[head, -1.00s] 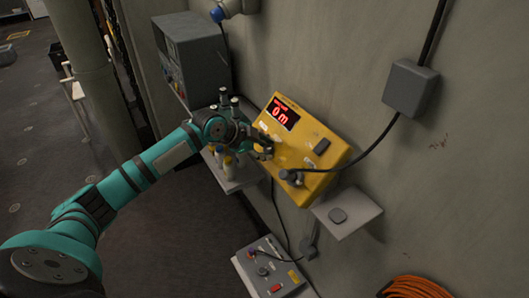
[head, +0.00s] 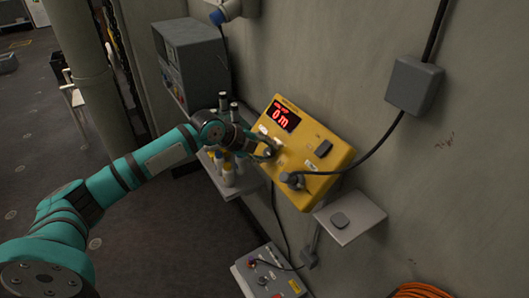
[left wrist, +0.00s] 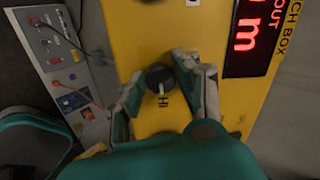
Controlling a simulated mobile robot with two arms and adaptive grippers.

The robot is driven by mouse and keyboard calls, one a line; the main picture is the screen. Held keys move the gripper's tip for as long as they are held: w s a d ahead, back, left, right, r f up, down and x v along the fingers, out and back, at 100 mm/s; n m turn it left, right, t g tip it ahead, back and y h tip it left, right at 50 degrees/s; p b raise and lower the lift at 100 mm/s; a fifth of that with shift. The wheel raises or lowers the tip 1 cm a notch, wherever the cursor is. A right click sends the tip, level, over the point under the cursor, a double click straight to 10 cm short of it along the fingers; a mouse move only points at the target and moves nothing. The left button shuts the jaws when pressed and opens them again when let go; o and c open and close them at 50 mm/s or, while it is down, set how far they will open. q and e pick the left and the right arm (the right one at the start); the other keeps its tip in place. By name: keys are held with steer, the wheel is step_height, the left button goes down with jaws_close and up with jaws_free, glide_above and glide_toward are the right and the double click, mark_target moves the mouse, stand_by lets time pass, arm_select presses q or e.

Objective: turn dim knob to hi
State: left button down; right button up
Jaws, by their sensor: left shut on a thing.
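The yellow box (head: 325,148) is mounted on the wall, with a red display (head: 281,115) reading "0 m". In the left wrist view, the black round dim knob (left wrist: 158,73) is on the yellow face, with a "HI" label beside it. A light mark on the knob appears to face that label. My left gripper (left wrist: 159,80) has one finger on each side of the knob and is shut on it. In the head view, my left gripper (head: 270,150) is at the box's left part and hides the knob. My right gripper is out of view.
A small shelf (head: 352,218) is below right. Bottles (head: 228,172) stand on a shelf under my left wrist. A grey control panel (head: 267,275) is lower down, and a grey cabinet (head: 205,55) upper left.

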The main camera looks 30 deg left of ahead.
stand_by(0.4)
arm_select(q)
steer(key=c, duration=0.9)
jaws_free()
steer(key=shift+c, duration=0.2)
steer(key=shift+s+r, duration=0.1)
steer(key=v, duration=1.2)
